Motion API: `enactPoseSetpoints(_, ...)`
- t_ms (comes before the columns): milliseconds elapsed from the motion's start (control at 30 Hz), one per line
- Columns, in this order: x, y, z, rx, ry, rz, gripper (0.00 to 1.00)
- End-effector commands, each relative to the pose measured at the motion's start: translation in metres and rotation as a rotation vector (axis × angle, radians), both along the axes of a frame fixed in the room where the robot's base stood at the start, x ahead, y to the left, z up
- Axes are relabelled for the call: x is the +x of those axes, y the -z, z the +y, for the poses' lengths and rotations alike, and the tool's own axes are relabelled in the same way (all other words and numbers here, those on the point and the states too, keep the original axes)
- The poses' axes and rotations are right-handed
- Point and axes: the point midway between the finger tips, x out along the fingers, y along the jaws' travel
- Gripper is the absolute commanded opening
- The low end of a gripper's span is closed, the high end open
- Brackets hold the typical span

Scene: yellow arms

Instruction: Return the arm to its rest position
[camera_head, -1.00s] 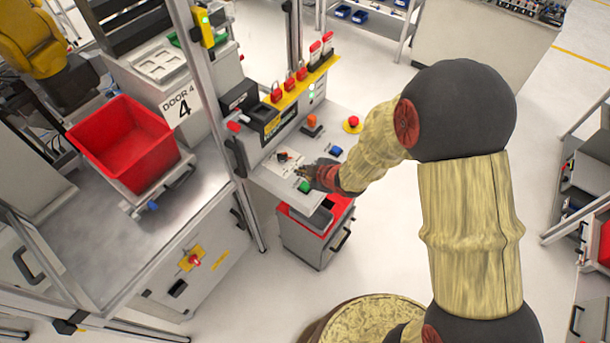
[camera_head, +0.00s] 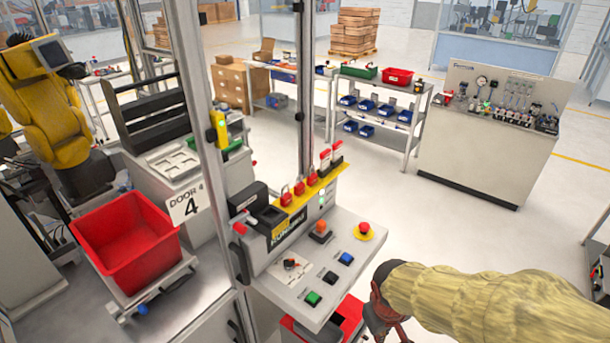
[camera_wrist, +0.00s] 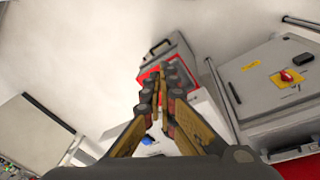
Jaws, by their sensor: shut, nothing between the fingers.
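My gripper (camera_head: 385,318) is at the lower middle right of the head view, at the end of my sleeved arm (camera_head: 490,300). It is beside the right side of the control console (camera_head: 325,257), apart from its buttons. In the wrist view my gripper (camera_wrist: 158,80) has its fingers drawn together with nothing held. The console has green, black, blue and orange buttons, and a red mushroom button (camera_head: 364,229) on a yellow base.
A blue-bin shelf (camera_head: 385,105) and a grey test bench (camera_head: 485,150) stand behind. Floor between is clear.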

Motion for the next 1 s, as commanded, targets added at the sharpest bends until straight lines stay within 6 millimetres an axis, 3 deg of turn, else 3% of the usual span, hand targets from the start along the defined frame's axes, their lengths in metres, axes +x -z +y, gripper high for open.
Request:
enactPoseSetpoints(200,-0.061,-0.026,-0.003,0.096,0.214,-0.045,0.0)
enactPoseSetpoints(333,-0.082,-0.038,-0.002,0.157,0.268,-0.14,0.0)
enactPoseSetpoints(567,-0.089,-0.056,-0.01,0.195,0.29,-0.334,0.0)
enactPoseSetpoints(1000,-0.089,-0.054,-0.012,0.194,0.298,-0.349,0.0)
